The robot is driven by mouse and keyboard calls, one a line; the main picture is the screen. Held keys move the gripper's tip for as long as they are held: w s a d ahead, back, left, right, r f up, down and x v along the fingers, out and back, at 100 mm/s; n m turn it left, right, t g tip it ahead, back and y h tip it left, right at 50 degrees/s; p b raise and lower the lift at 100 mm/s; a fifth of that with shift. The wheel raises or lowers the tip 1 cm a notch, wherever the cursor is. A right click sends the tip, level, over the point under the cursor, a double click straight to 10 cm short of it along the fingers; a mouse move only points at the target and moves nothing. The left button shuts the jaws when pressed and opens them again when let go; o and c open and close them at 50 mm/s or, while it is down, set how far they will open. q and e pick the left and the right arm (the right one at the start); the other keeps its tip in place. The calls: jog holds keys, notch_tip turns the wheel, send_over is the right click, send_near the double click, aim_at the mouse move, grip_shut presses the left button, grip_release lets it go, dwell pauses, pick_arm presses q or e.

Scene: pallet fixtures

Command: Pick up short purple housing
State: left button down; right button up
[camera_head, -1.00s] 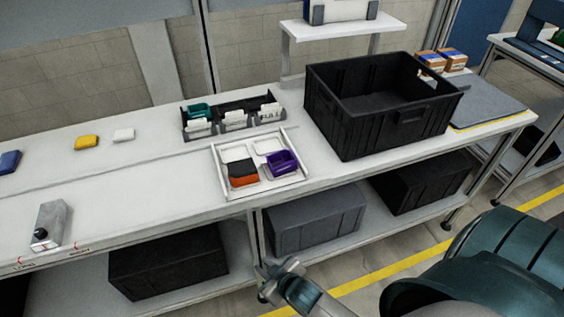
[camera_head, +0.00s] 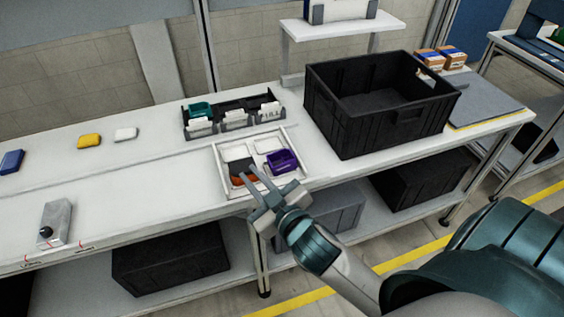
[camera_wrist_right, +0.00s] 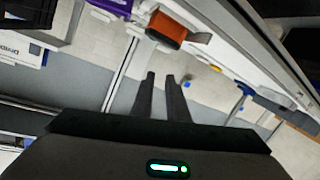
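The short purple housing (camera_head: 283,161) sits in the right part of a white tray (camera_head: 304,176) on the bench in the head view. It also shows, cut off, at the top edge of the right wrist view (camera_wrist_right: 115,5). My right gripper (camera_head: 254,178) is open and empty, its two fingers pointing toward the tray's front-left part, in front of and left of the purple housing. The fingers (camera_wrist_right: 160,78) also show apart in the wrist view. An orange-and-black housing (camera_head: 242,179) lies in the tray, partly hidden behind my fingers. My left gripper is not in view.
A large black crate (camera_head: 385,125) stands right of the tray. A dark rack (camera_head: 232,118) with white parts and a teal housing (camera_head: 199,109) stands behind it. Yellow (camera_head: 89,141) and white (camera_head: 125,134) pieces lie left. The bench left of the tray is mostly clear.

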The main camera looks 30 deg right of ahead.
jog(key=a+r+n+t+y, duration=0.2)
jog(key=a+r+n+y, duration=0.45)
jog(key=r, duration=0.45)
jog(key=a+r+n+t+y, duration=0.2)
jog(key=a+r+n+y, duration=0.5)
jog(key=r, duration=0.5)
jog(key=s+a+n+g+y, duration=0.4)
jog(key=s+n+g, duration=0.1)
jog(key=n+g, duration=0.4)
jog(key=s+a+n+g+y, duration=0.4)
jog(key=s+n+g, duration=0.2)
jog(key=n+g, duration=0.35)
notch_tip(320, 180, down, 10)
jog(key=s+d+n+g+h, duration=0.1)
jog(key=d+n+g+h, duration=0.2)
jog(key=h, duration=0.4)
jog(key=w+d+f+t+h, duration=0.2)
jog(key=w+d+f+h, duration=0.2)
jog(key=d+f+h, duration=0.15)
jog(key=w+d+r+m+t+h, duration=0.1)
jog(key=w+d+h, duration=0.1)
jog(key=d, duration=0.6)
jog(key=w+d+r+m+t+h, duration=0.1)
jog(key=w+d+m+h, duration=0.1)
jog(key=d+h, duration=0.3)
jog(key=w+d+r+m+t+h, duration=0.1)
jog(key=w+d+h, duration=0.2)
jog(key=d, duration=0.9)
jog(key=shift+w+h, duration=0.3)
jog(key=shift+h, duration=0.4)
